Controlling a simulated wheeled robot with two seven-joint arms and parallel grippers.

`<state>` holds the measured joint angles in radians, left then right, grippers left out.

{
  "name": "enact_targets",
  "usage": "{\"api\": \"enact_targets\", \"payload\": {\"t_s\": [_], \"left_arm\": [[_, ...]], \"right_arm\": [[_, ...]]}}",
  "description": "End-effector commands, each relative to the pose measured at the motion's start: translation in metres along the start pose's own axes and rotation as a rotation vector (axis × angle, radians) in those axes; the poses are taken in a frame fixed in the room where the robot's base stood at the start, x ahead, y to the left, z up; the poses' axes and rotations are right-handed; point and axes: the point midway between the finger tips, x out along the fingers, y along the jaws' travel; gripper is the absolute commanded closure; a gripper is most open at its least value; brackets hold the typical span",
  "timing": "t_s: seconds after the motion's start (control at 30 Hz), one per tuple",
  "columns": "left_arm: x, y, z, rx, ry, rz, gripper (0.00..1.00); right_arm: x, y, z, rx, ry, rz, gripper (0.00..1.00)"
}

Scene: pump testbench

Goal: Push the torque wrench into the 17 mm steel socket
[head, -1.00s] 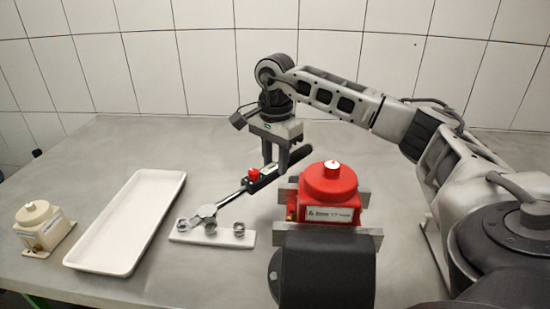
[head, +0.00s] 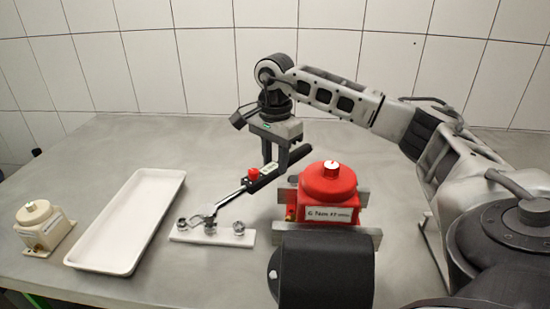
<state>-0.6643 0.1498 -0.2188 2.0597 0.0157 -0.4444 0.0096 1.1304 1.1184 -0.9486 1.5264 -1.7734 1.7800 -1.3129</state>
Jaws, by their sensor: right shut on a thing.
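My right gripper (head: 279,163) is shut on the black handle of the torque wrench (head: 262,181). The wrench slants down to the left, and its silver head (head: 203,219) is low over a white socket holder (head: 225,238). Three steel sockets sit in a row on the holder: left (head: 181,223), middle (head: 210,229) and right (head: 239,228). The wrench head is at the middle socket, partly hiding it. I cannot tell whether it is seated or just above, nor which socket is 17 mm. My left gripper is out of view.
A red pump (head: 328,187) with a label sits in a grey metal fixture (head: 362,232), right of the wrench. An empty white tray (head: 77,256) lies left of the holder. A cream pump (head: 38,222) stands at the far left. The back of the table is clear.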

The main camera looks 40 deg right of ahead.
Motion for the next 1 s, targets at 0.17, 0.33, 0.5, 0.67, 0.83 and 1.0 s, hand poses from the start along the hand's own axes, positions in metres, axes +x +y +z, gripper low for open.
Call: {"api": "enact_targets", "payload": {"t_s": [0.17, 0.33, 0.5, 0.67, 0.83, 1.0], "left_arm": [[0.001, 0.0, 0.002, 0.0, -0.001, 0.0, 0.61], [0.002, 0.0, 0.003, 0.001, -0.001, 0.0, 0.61], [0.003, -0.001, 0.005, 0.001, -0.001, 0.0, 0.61], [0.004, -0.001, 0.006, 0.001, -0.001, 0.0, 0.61], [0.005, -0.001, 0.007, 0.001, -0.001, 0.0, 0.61], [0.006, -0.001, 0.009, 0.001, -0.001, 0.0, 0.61]], "right_arm": [[0.002, 0.0, 0.0, 0.0, 0.0, -0.003, 1.0], [0.005, 0.0, 0.0, 0.0, 0.0, -0.003, 1.0], [0.008, 0.0, 0.0, 0.0, 0.0, -0.003, 1.0], [0.011, 0.0, 0.0, 0.0, 0.0, -0.003, 1.0], [0.014, -0.001, 0.0, 0.0, 0.0, -0.004, 1.0], [0.017, -0.001, 0.0, 0.001, 0.0, -0.004, 1.0]]}}
